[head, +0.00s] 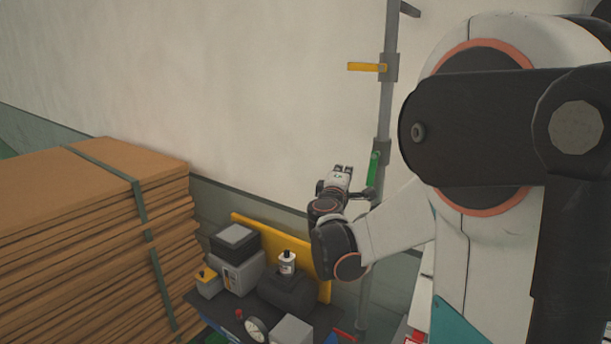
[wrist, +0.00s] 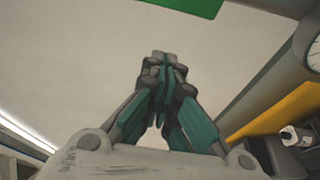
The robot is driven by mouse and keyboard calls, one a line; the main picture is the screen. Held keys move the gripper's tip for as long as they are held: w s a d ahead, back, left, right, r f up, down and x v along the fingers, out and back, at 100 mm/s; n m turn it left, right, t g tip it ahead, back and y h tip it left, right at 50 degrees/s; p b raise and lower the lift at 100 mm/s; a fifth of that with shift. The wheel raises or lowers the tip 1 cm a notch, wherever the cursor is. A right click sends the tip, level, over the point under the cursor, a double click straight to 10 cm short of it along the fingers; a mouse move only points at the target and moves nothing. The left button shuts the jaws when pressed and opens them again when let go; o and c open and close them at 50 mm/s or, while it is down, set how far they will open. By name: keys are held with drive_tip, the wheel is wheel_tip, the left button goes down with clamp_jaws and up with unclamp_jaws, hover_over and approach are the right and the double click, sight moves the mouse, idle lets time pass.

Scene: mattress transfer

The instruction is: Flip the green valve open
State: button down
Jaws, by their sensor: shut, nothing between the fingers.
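The green valve handle (head: 373,168) is on the grey vertical pipe (head: 386,105) against the wall. In the head view it points roughly along the pipe, slightly tilted. A green piece, likely the same handle (wrist: 190,4), shows at the top edge of the wrist view. My gripper (head: 343,168) is just left of the handle, at about its height in the picture. In the wrist view my gripper (wrist: 162,62) has its fingers together and empty, apart from the green piece. Contact with the handle cannot be told from the head view.
A yellow lever (head: 367,67) sticks out left higher on the pipe. Below my gripper stands a bench with a yellow back panel (head: 262,235), a white bottle (head: 287,262), a gauge (head: 256,329) and boxes. Stacked brown boards (head: 90,215) fill the left.

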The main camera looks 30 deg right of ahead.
drive_tip(key=s, duration=0.1)
drive_tip(key=s+d, duration=0.1)
drive_tip(key=s+p, duration=0.1)
drive_tip(key=shift+s+d+f, duration=0.2)
drive_tip(key=shift+s+d, duration=0.05)
drive_tip(key=shift+s, duration=0.2)
drive_tip(key=shift+s+d+f+b, duration=0.15)
drive_tip(key=shift+s+f+b, duration=0.05)
drive_tip(key=shift+s+b, duration=0.3)
drive_tip(key=shift+w, duration=0.1)
